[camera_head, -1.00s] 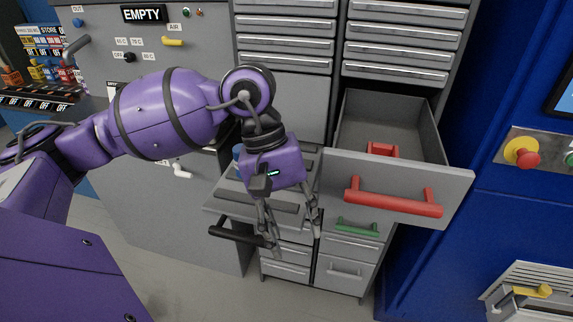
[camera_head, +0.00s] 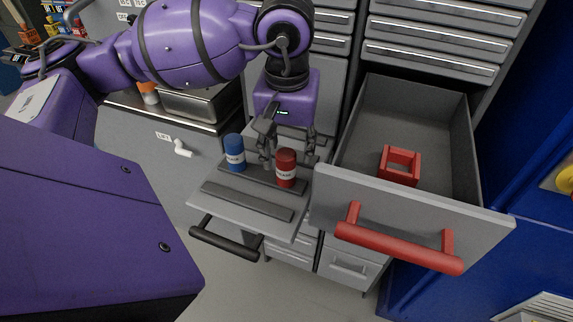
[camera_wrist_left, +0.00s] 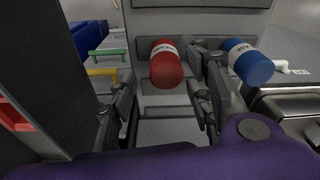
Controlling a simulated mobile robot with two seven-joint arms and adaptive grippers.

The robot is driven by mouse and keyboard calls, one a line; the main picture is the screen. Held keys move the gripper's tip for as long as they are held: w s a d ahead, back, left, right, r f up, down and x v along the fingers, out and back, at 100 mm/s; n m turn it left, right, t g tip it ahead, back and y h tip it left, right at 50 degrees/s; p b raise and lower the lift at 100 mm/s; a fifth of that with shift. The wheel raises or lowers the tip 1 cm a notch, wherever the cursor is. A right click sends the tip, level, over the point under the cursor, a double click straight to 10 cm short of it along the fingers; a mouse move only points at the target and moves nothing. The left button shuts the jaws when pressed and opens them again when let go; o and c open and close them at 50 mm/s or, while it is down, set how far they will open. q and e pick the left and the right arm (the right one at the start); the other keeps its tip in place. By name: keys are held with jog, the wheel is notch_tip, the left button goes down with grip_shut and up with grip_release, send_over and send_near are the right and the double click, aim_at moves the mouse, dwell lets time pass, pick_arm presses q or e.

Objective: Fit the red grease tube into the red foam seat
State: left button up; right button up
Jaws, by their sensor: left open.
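The red grease tube (camera_head: 286,168) stands upright on a grey pull-out shelf (camera_head: 245,210), to the right of a blue tube (camera_head: 235,153). My left gripper (camera_head: 289,157) is open just behind the red tube, with a finger to either side in the picture. In the left wrist view the red tube (camera_wrist_left: 166,65) shows beyond and between the spread fingers (camera_wrist_left: 164,108); I cannot tell whether either touches it. The red foam seat (camera_head: 399,165), a square block with an opening, sits empty in the open grey drawer. My right gripper is out of view.
The open drawer (camera_head: 350,197) with its red handle (camera_head: 398,247) juts out just right of the shelf. The shelf has a black handle (camera_head: 225,243) in front. The blue tube stands close to the gripper's left finger. A metal box (camera_head: 198,103) is behind left.

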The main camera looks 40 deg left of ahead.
aim_at(288, 155)
pick_arm(q)
jog(key=f, duration=0.3)
jog(key=shift+w+a+f+p, duration=0.3)
jog(key=shift+w+f+p, duration=0.05)
jog(key=shift+f, duration=0.4)
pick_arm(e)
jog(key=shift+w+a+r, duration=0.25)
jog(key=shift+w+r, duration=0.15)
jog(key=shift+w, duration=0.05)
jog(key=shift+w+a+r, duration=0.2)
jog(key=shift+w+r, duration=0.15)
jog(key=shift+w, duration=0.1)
pick_arm(q)
jog(key=shift+c, duration=0.4)
grip_shut()
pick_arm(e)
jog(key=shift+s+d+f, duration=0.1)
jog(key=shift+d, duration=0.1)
